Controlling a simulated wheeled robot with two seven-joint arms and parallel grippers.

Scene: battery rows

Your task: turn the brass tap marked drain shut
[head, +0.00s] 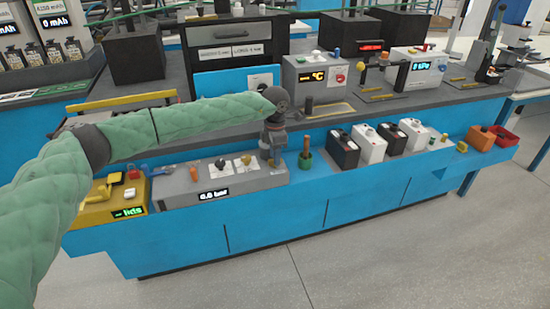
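I cannot pick out a brass tap marked drain for certain at this size. My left arm, in green padding, reaches in from the left. My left gripper (271,158) points down at the right end of this box. Its fingers are small and dark, so I cannot tell whether they are open. My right gripper is not in view.
A yellow box (112,212) stands left of the grey box.

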